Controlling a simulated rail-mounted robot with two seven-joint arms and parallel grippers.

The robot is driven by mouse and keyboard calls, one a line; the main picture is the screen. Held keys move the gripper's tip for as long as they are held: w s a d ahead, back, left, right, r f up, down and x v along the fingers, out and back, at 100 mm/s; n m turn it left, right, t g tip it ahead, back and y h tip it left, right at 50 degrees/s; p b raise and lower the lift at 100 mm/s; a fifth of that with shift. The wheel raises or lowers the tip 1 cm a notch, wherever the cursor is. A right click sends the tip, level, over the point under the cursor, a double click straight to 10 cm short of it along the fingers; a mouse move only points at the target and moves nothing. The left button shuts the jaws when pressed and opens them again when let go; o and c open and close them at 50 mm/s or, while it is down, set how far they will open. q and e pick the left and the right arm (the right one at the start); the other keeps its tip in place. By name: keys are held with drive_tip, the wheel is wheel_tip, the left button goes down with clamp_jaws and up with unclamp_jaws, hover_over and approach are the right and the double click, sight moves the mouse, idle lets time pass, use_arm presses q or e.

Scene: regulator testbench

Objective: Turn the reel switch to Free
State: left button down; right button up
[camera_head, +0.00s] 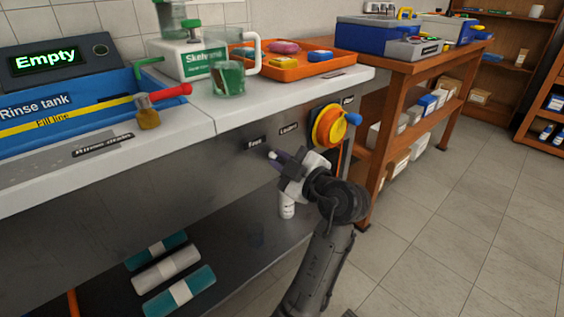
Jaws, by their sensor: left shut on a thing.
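My left gripper (274,158) reaches up to the grey bench front, just below two small dark labels. The left label (254,143) seems to read Free; the right label (288,129) is too small to read surely. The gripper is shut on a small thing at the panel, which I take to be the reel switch. The fingers and wrist cover most of it, so I cannot tell which label it points to. A yellow and orange reel (328,126) with a blue knob (353,118) is mounted right of the gripper. My right gripper is out of view.
Rolled towels (165,270) and a white bottle (287,206) are below. A wooden shelf unit (400,90) stands at right.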

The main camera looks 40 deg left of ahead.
use_arm(q)
drive_tip(key=shift+r, duration=0.1)
drive_tip(key=c, duration=1.1)
unclamp_jaws()
drive_tip(key=shift+c, duration=0.2)
drive_tip(key=shift+d, duration=0.1)
drive_tip(key=shift+d, duration=0.25)
drive_tip(key=s+d+b, duration=0.1)
drive_tip(key=d, duration=1.2)
drive_tip(key=shift+s+b, duration=0.35)
drive_tip(key=shift+s, duration=0.05)
